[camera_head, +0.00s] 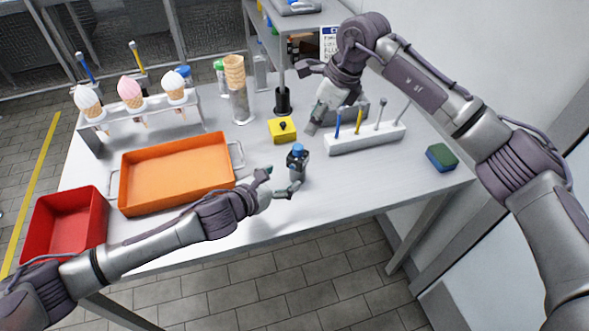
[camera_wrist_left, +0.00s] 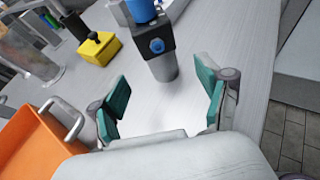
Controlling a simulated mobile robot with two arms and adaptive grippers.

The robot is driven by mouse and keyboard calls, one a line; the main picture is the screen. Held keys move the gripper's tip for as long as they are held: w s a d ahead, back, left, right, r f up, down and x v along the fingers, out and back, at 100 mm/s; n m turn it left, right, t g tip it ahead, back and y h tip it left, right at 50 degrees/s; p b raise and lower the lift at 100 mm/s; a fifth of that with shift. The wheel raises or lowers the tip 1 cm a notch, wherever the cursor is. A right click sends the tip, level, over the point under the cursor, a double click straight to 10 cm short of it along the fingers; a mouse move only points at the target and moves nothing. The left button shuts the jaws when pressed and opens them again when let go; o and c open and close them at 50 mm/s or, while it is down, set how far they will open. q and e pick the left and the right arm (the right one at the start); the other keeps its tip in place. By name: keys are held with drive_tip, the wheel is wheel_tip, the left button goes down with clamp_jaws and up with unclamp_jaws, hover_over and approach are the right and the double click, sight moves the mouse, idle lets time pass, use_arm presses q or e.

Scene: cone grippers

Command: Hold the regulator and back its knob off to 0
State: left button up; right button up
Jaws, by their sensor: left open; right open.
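The regulator (camera_head: 297,162) stands upright on the white table, a dark body with a blue knob (camera_head: 298,148) on top. In the left wrist view the regulator (camera_wrist_left: 155,48) shows a grey lower bowl and a blue round port on its face; its knob (camera_wrist_left: 142,10) is cut by the top edge. My left gripper (camera_head: 279,182) is open and empty, just in front of the regulator, its teal-padded fingers (camera_wrist_left: 163,100) apart with the regulator beyond and between them. My right gripper (camera_head: 305,99) is open and empty, above the table behind the regulator, near the yellow box.
A yellow box with a black knob (camera_head: 282,129) sits behind the regulator. An orange tray (camera_head: 122,190) and red bin (camera_head: 38,236) are at left. A white tool rack (camera_head: 365,138), cone holder (camera_head: 240,105) and sponge (camera_head: 441,157) stand around. The table's front right is clear.

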sight(293, 172)
use_arm(q)
drive_tip(key=x, duration=0.8)
drive_tip(key=shift+w, duration=0.1)
